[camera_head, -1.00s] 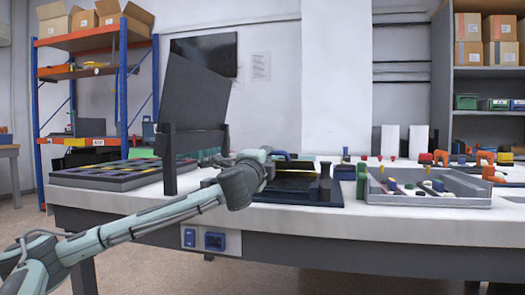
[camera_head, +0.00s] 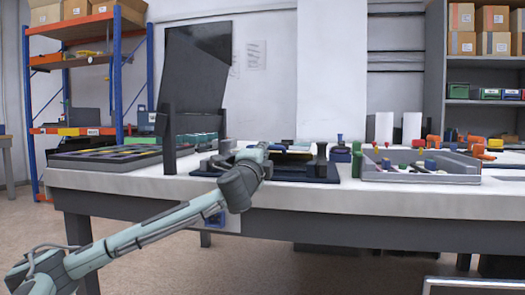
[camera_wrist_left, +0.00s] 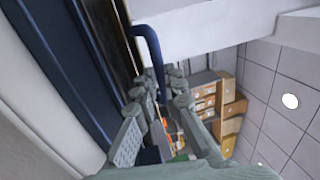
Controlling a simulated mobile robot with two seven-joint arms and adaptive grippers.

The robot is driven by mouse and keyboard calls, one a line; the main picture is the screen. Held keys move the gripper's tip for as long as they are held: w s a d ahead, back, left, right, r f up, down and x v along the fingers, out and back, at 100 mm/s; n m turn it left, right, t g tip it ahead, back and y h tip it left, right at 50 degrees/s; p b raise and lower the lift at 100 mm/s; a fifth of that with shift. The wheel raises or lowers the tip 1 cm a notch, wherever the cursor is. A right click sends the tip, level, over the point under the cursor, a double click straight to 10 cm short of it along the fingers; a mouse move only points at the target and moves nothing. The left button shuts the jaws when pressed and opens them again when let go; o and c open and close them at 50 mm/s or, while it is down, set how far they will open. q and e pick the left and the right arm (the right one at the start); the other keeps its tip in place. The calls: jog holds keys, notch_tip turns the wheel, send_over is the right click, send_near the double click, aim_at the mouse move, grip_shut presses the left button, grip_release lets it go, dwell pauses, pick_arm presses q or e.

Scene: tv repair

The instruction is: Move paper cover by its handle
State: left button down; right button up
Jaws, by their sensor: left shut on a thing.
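My left gripper (camera_head: 262,156) reaches over the table's front edge to a low dark blue and black unit (camera_head: 305,174). In the left wrist view, its fingers (camera_wrist_left: 160,92) are shut on a curved blue handle (camera_wrist_left: 150,45), which bends down between them. The handle joins a dark blue body (camera_wrist_left: 75,75) beside a black strip. I cannot tell where the paper cover ends and the rest of the unit begins. In the head view the gripper hides most of the handle. My right gripper is not in view.
A tall dark panel (camera_head: 198,65) stands tilted between dark posts, left of the unit. A grey tray (camera_head: 420,170) with small colored parts lies to the right. A flat grey tray (camera_head: 105,158) is at the left. The white table (camera_head: 345,195) has a narrow clear front strip.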

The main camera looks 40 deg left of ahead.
pick_arm(q)
jog(key=shift+w+a+f, duration=0.15)
jog(key=shift+a+f, duration=0.05)
jog(key=shift+f, duration=0.25)
jog(key=c, duration=1.6)
grip_release()
jog(key=shift+w+f, duration=0.15)
jog(key=shift+w, duration=0.05)
jog(key=shift+o, duration=0.2)
jog(key=shift+s+r, duration=0.1)
jog(key=shift+r, duration=0.1)
jog(key=v, duration=1.2)
jog(key=shift+d, duration=0.1)
